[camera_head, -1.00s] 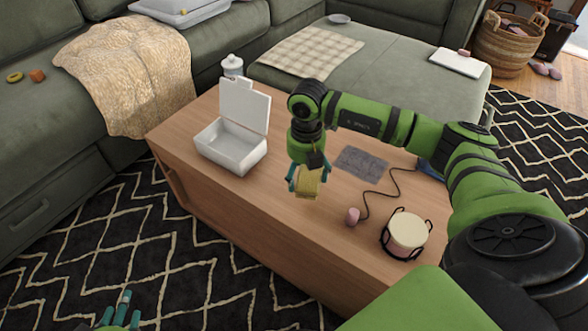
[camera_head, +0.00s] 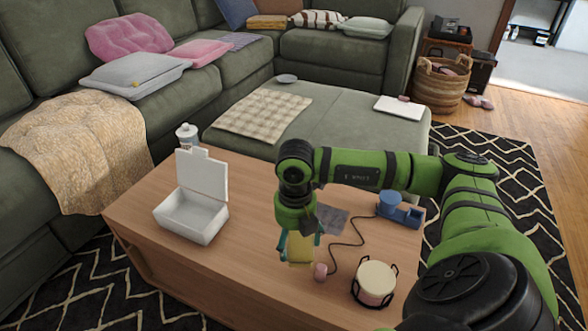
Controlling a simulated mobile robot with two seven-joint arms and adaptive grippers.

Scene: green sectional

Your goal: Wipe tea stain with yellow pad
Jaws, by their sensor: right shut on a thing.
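The yellow pad (camera_head: 299,252) is held between the fingers of my right gripper (camera_head: 299,248), which is shut on it and points down. I cannot tell whether the pad touches the tabletop. No tea stain can be made out; the arm and pad hide part of the table. My left gripper is not in view.
A white box with an open lid (camera_head: 190,212) and a white bottle (camera_head: 187,136) are at the table's left. A grey cloth (camera_head: 334,219), a dark cord, a blue tape dispenser (camera_head: 398,208) and a round coaster holder (camera_head: 375,283) are at the right. The middle-left tabletop is clear.

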